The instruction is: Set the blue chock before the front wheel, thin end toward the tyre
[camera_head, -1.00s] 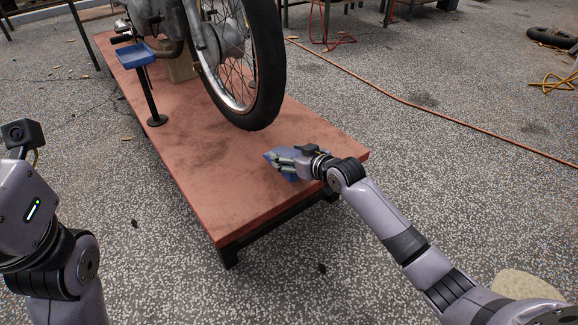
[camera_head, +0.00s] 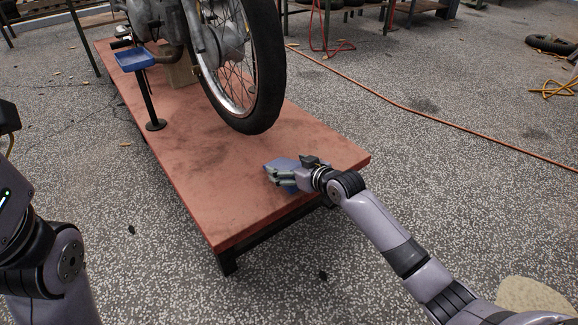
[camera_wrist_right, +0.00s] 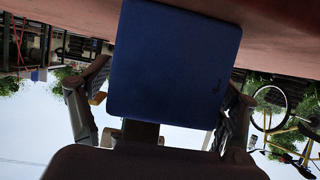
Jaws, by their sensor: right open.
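The blue chock (camera_head: 281,163) rests on the red platform, in front of the motorcycle's front wheel (camera_head: 262,85), with bare platform between them. My right gripper (camera_head: 279,178) is at the chock, low over the platform. In the right wrist view the chock's flat blue face (camera_wrist_right: 172,65) fills the middle, with an open finger on each side (camera_wrist_right: 158,120). I cannot tell if the fingers touch it. The gripper hides part of the chock, and which end is thin is unclear. My left arm shows at the left edge; its gripper is out of frame.
The red platform (camera_head: 215,200) is raised above the speckled floor, with its edge close under my right arm. A blue tray (camera_head: 134,60) on a black post stands at the platform's left side. An orange cable (camera_head: 430,115) crosses the floor at right.

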